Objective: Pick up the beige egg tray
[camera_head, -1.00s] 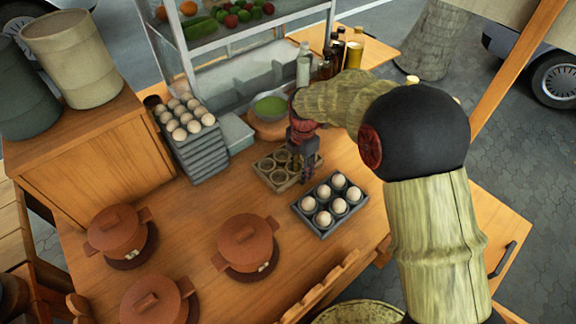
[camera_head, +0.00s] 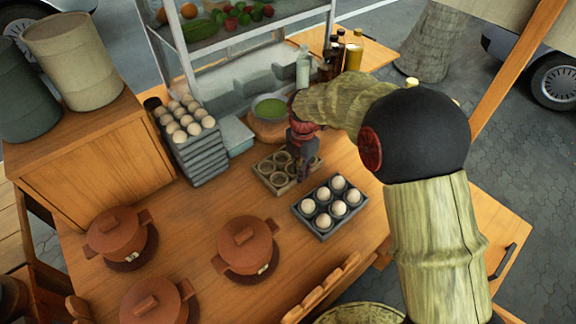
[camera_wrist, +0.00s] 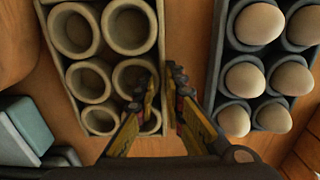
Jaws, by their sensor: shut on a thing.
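The beige egg tray (camera_head: 270,178) lies on the wooden table, with round empty cups. In the wrist view it (camera_wrist: 92,52) fills the upper left, its long side running away from my gripper. My gripper (camera_head: 303,160) reaches down over the tray's right side in the head view. In the wrist view its two fingers (camera_wrist: 163,92) stand either side of the tray's right wall and are shut on it. The fingers hide part of the nearest right cups. Whether the tray is lifted off the table cannot be told.
A dark grey tray with several eggs (camera_head: 318,224) lies just right of the beige tray. A stack of grey egg trays (camera_head: 205,160) stands at the left. A green bowl (camera_head: 270,108) and bottles (camera_head: 303,68) are behind. Brown lidded pots (camera_head: 245,245) stand in front.

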